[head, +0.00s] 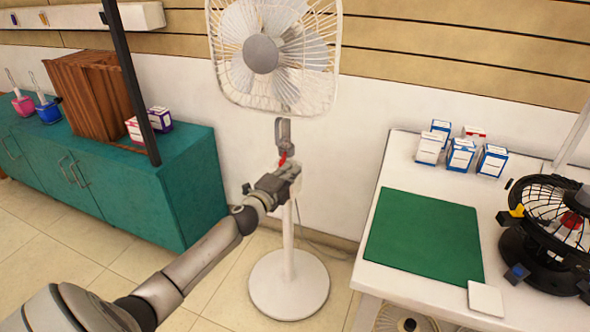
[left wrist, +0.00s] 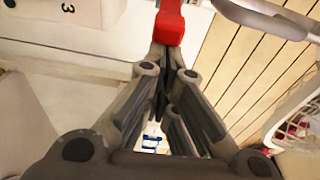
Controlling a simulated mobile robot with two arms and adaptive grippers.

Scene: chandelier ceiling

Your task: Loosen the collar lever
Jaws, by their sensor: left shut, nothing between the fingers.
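A white pedestal fan (head: 287,215) stands on the floor in the middle of the head view, its caged head (head: 262,55) at the top. A small red lever (head: 282,160) shows on its column, below the grey neck. My left gripper (head: 290,170) is at the column by the lever and partly hides that area. In the left wrist view the red lever (left wrist: 168,22) lies just beyond the tips of my left gripper (left wrist: 172,55). The fingers are shut with nothing between them. Whether they touch the lever is unclear. My right gripper is out of view.
A white table (head: 386,225) at right holds a green mat (head: 425,237), several small boxes (head: 460,155) and a black fan (head: 550,235). A teal cabinet (head: 190,185) stands at left, with a wooden rack (head: 88,95). The floor around the fan's base is clear.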

